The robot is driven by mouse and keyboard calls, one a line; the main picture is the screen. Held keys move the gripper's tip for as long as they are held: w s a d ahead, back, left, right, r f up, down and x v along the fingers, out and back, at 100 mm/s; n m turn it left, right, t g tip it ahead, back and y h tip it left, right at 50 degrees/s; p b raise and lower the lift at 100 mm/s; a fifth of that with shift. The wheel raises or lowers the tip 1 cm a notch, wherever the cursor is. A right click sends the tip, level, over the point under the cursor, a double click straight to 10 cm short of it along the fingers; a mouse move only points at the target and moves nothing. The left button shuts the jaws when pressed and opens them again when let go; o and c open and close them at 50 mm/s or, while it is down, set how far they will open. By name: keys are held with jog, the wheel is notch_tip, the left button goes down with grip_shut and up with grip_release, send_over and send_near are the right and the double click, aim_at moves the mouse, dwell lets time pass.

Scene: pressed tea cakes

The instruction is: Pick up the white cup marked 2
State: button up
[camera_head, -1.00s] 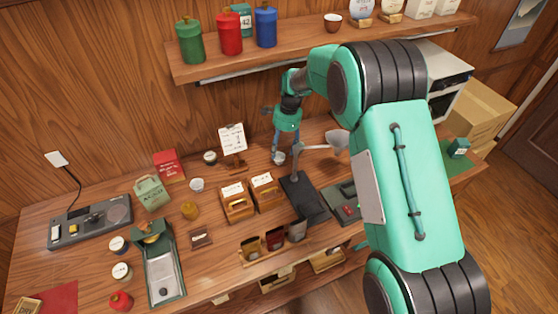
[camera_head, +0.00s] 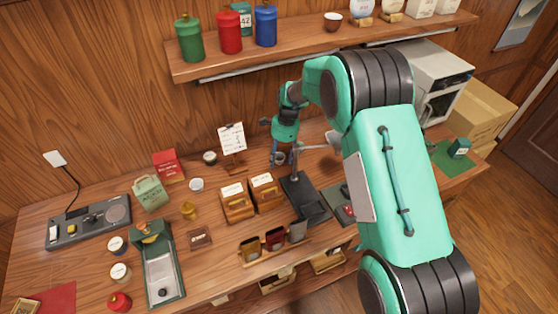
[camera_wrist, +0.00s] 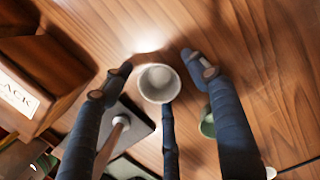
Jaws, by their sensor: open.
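A small white cup (camera_wrist: 159,83) stands on the wooden table, seen from above in the wrist view. No number shows on it from this angle. My gripper (camera_wrist: 158,76) is open, with its dark blue fingers spread to the left, right and near side of the cup. I cannot tell whether any finger touches it. In the head view my gripper (camera_head: 280,152) is low over the table by the back wall, and the cup (camera_head: 280,159) shows partly between the fingers. Another white cup (camera_head: 196,184) stands further left, with no readable mark.
Wooden boxes (camera_head: 237,202) stand to the left front, and a clipboard (camera_head: 231,138) leans behind. A green round thing (camera_wrist: 207,122) is near the right finger. The shelf (camera_head: 310,50) is above.

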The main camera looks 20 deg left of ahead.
jog(key=shift+c, duration=0.6)
jog(key=c, duration=1)
jog(key=shift+r, duration=0.1)
jog(key=shift+c, duration=0.2)
jog(key=shift+r, duration=0.55)
notch_tip(320, 180, up, 6)
jog(key=p, duration=0.1)
jog(key=w+d+p, duration=0.1)
jog(key=w+d, duration=1.1)
jog(key=w, duration=0.1)
jog(key=shift+d+f, duration=0.15)
jog(key=shift+d, duration=0.05)
